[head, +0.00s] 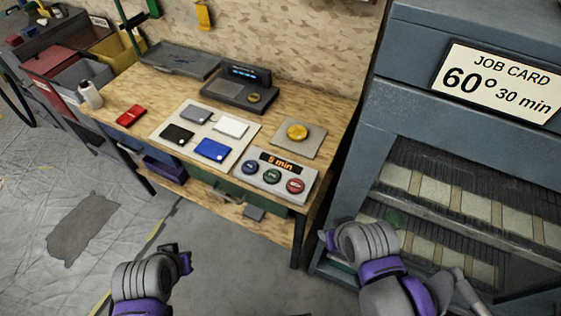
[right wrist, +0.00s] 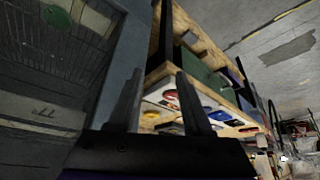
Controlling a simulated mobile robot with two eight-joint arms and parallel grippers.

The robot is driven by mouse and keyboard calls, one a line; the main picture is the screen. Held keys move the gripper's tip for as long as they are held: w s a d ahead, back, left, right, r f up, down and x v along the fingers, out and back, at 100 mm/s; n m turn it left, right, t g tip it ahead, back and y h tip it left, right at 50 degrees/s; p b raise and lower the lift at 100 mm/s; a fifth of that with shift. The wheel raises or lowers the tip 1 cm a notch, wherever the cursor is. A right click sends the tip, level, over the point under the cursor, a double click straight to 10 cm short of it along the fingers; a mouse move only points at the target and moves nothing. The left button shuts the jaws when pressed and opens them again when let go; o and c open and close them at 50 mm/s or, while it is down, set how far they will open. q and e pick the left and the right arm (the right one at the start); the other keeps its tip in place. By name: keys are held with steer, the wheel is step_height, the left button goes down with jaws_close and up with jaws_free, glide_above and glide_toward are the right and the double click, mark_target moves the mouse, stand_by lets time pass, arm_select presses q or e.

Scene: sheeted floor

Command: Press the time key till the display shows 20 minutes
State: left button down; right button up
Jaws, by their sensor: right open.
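A light grey control box (head: 272,182) sits at the front right corner of the wooden workbench. Its orange display (head: 281,162) reads 5 min. My right gripper (head: 327,240) is low in front of the bench's right end, apart from the box. In the right wrist view its fingers (right wrist: 158,100) are spread and empty. My left gripper (head: 184,262) is low in front of the bench; its jaws are unclear.
A yellow button (head: 298,132) on a plate is behind the box. A tray with coloured cards (head: 210,149), a dark device (head: 238,92) and a red block (head: 130,115) share the bench. A grey cabinet at right bears a job card (head: 497,82) reading 60°, 30 min.

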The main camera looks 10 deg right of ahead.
stand_by(0.3)
jaws_close()
stand_by(1.6)
